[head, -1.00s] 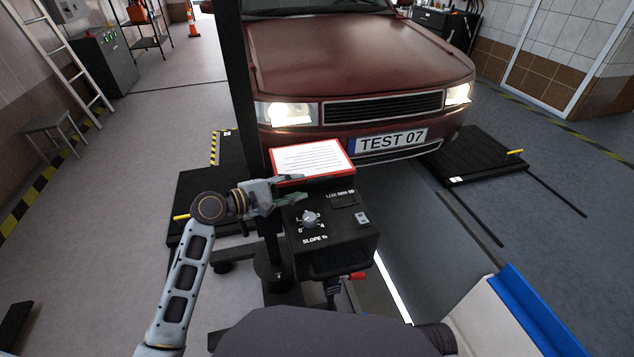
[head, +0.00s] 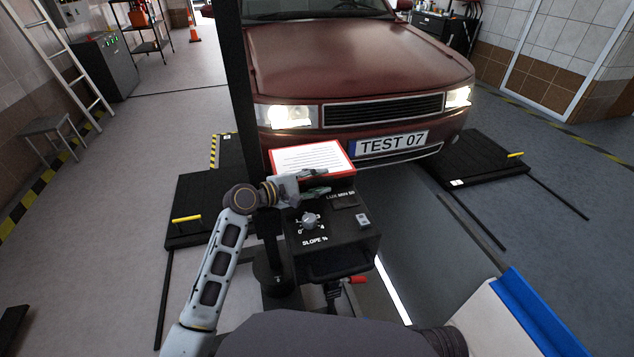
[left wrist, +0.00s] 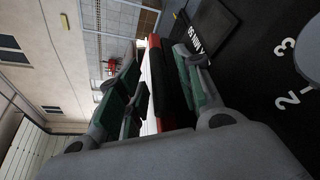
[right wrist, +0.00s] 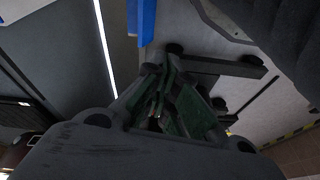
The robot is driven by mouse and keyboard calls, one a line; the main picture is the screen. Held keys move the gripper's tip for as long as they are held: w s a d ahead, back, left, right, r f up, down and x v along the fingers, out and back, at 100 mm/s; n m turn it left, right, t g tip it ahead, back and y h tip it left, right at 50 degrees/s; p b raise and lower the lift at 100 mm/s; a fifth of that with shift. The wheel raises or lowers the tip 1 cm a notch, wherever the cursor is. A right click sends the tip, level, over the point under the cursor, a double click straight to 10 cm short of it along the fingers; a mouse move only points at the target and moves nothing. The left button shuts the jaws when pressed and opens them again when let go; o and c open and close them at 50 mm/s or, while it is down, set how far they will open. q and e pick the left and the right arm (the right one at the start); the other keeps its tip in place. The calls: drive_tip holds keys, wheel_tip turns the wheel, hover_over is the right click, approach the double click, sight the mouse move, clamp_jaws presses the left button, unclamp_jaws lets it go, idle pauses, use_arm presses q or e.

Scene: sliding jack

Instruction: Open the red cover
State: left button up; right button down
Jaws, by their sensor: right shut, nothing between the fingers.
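The red cover (head: 310,156), a white text panel with a red rim, sits at the back of the black tester box (head: 345,230). My left gripper (head: 315,181) is open at the cover's near edge, above the back of the box, and hides part of that edge. In the left wrist view the red edge (left wrist: 156,75) shows between the two green-padded fingers (left wrist: 160,65); I cannot tell whether they touch it. My right gripper (right wrist: 165,95) is shut and empty in the right wrist view, away from the cover.
A slope knob (head: 310,221) stands on the box top, just in front of the left gripper. A black upright post (head: 243,90) rises left of the cover. A dark red car (head: 350,60) is close behind. A red-tipped handle (head: 357,279) sticks out below the box.

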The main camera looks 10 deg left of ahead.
drive_tip(key=shift+f, duration=0.1)
use_arm(q)
drive_tip(key=c, duration=0.4)
clamp_jaws()
drive_tip(key=shift+f, duration=0.15)
use_arm(e)
drive_tip(key=shift+s+f, duration=0.1)
use_arm(q)
drive_tip(key=shift+s, duration=0.1)
